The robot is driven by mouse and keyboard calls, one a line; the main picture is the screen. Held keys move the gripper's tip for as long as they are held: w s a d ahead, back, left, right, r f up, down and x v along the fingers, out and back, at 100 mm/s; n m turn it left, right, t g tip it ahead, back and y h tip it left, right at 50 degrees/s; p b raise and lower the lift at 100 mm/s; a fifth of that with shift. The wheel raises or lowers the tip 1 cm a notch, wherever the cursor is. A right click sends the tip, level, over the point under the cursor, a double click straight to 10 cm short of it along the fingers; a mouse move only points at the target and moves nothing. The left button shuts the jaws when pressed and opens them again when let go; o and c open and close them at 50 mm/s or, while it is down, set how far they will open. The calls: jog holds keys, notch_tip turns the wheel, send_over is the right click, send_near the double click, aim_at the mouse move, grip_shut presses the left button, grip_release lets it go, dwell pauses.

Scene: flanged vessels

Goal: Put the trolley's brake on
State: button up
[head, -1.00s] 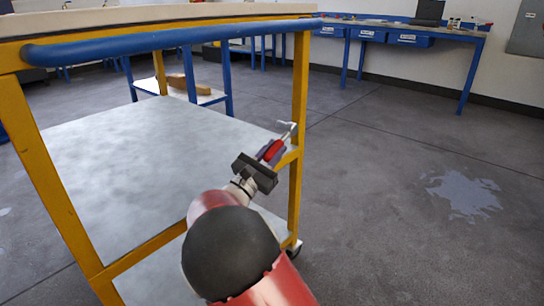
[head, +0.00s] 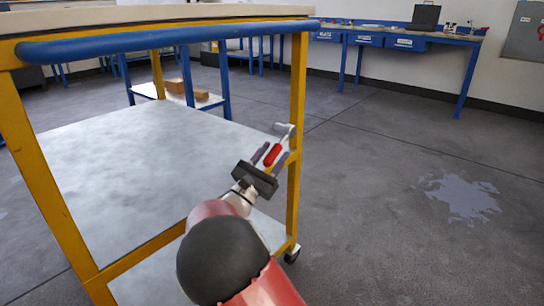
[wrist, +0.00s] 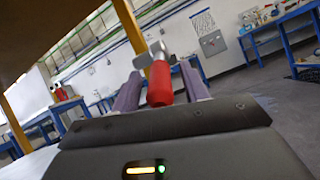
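The yellow-framed trolley (head: 300,95) stands in front of me with a blue push bar (head: 170,39). A lever with a red handle (head: 272,154) and a grey metal end (head: 284,130) is at its right post; it also shows in the wrist view (wrist: 160,84). My gripper (head: 269,157) is open, with one finger on each side of the red handle. In the wrist view (wrist: 163,92) there are narrow gaps between the handle and both fingers. The lever's pivot is hard to make out. A caster (head: 292,254) shows below the right post.
The trolley's grey shelf (head: 130,150) is bare, left of my arm. A blue bench (head: 400,36) stands along the back wall. A pale patch (head: 462,196) lies on the open floor at right. Brown boxes (head: 200,93) sit on a low shelf behind.

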jog(key=s+a, duration=0.8)
jog(key=s, duration=0.2)
jog(key=shift+s+f+p, duration=0.2)
jog(key=shift+f+p, duration=0.1)
jog(key=shift+p, duration=0.15)
jog(key=shift+c, duration=0.3)
